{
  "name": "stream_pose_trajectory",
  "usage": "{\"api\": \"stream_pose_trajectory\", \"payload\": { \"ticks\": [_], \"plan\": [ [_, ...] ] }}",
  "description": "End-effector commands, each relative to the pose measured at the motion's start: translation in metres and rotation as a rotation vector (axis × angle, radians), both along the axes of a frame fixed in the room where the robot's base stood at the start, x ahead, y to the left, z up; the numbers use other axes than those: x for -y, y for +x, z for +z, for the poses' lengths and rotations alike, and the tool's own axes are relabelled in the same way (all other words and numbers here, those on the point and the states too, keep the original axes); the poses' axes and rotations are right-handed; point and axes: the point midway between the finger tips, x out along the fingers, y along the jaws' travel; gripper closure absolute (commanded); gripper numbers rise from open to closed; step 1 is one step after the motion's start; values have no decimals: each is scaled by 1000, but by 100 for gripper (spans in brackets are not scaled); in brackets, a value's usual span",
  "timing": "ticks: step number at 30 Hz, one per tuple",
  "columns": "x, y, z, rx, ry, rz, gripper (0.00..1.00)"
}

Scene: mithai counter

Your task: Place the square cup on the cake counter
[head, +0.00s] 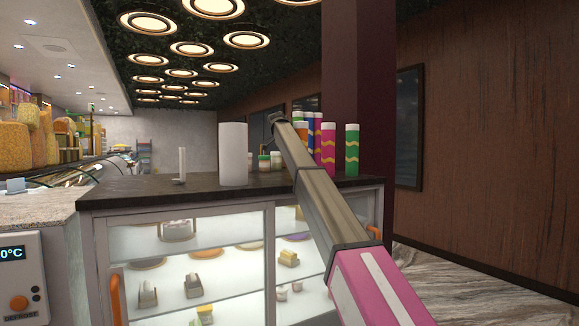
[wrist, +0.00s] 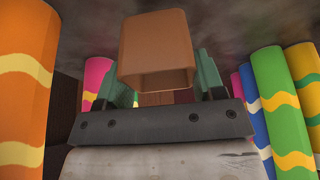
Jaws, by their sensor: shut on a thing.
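The square cup (wrist: 152,48) is a brown, square-sided piece in the wrist view. My gripper (wrist: 158,82) is shut on it, with a green finger on each side. The cake counter (head: 130,192) is the glass-fronted display case with a dark stone top in the head view. My arm reaches over this top towards its far side. The fingers and the cup cannot be made out in the head view, so whether the cup touches the top cannot be told.
Patterned cylinders, pink (head: 328,148) and green (head: 352,150) among them, stand at the counter's right end. In the wrist view, an orange one (wrist: 20,75) and a green one (wrist: 280,105) flank my gripper. A white cylinder (head: 233,155) and small jars (head: 264,162) stand left of my arm.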

Motion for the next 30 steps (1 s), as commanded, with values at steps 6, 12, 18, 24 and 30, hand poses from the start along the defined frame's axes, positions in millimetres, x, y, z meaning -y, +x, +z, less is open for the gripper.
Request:
{"api": "stream_pose_trajectory", "payload": {
  "ticks": [6,12,18,24,30],
  "plan": [
    [0,-1,-27,-1,-1,1,60],
    [0,0,-39,0,0,0,60],
    [-1,0,-39,0,0,0,60],
    [-1,0,-40,0,0,0,12],
    [0,0,-40,0,0,0,12]
  ]
}}
